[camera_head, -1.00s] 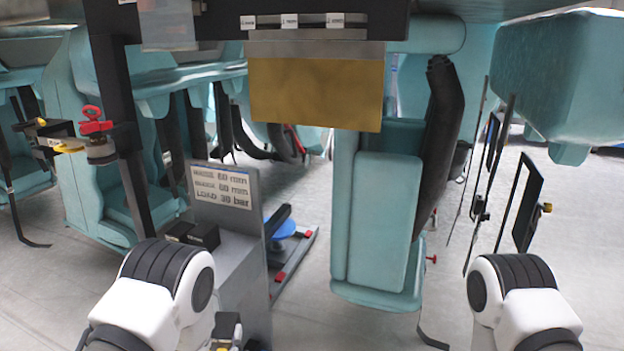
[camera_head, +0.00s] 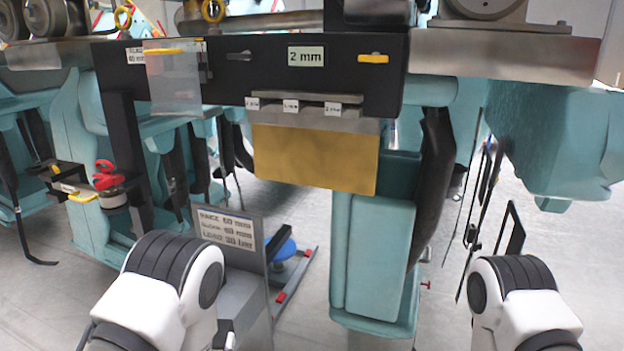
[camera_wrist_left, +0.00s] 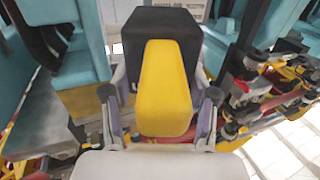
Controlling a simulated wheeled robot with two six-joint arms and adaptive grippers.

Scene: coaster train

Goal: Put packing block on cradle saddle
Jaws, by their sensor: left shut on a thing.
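In the left wrist view my left gripper (camera_wrist_left: 164,118) is shut on a yellow and black block, which I take to be the packing block (camera_wrist_left: 165,85). Its yellow face is towards the camera, with a finger on each side, and its black part reaches away behind. In the head view my left arm shows at the lower left, but the block is not visible there. Only a shoulder of my right arm shows, and its gripper is out of view. I cannot pick out the cradle saddle with certainty in either view.
A black rack (camera_head: 245,66) labelled 2 mm hangs ahead, with a brass-coloured plate (camera_head: 315,160) below it. A grey box with a sign (camera_head: 228,228) stands beyond my left arm. Teal seats (camera_head: 372,255) hang ahead.

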